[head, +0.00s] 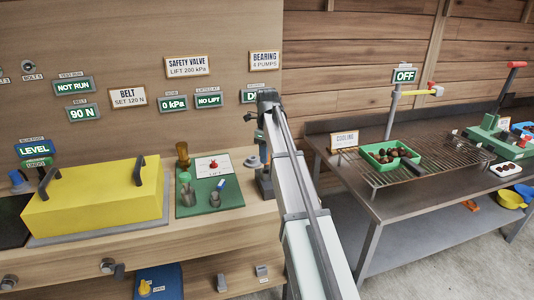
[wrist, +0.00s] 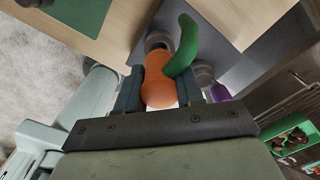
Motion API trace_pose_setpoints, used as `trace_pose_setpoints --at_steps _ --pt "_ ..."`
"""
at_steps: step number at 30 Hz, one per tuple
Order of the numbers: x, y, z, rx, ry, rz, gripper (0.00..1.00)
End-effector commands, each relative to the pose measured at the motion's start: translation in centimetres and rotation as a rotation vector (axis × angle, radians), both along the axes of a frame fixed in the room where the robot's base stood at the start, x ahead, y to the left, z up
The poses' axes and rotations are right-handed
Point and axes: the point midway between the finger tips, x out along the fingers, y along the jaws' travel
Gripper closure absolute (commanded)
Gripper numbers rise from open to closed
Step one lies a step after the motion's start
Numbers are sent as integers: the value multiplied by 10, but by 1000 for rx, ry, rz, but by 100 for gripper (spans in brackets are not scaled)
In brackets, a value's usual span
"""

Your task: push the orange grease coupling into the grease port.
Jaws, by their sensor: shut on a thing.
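My gripper (wrist: 159,88) is shut on the orange grease coupling (wrist: 158,92) in the wrist view. The coupling is rounded and sits between the two dark blue fingers. A curved green piece (wrist: 187,42) rises beside it and overlaps its upper right side. A grey round fitting (wrist: 158,39) lies just beyond the coupling; I cannot tell whether it is the grease port or whether the two touch. In the head view my arm reaches to the bench's right end, and the coupling is hidden there.
A second grey fitting (wrist: 203,74) and a purple part (wrist: 219,92) are close to the right finger. The yellow cover (head: 95,200) and green board (head: 187,207) are left of my arm. The steel table (head: 390,215) with a green tray (head: 366,155) is right. The bearing display is partly covered.

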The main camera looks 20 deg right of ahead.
Motion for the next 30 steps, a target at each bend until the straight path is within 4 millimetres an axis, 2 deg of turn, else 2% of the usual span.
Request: trace_pose_setpoints --at_steps 30 --pt "0 0 -25 0 0 0 100"
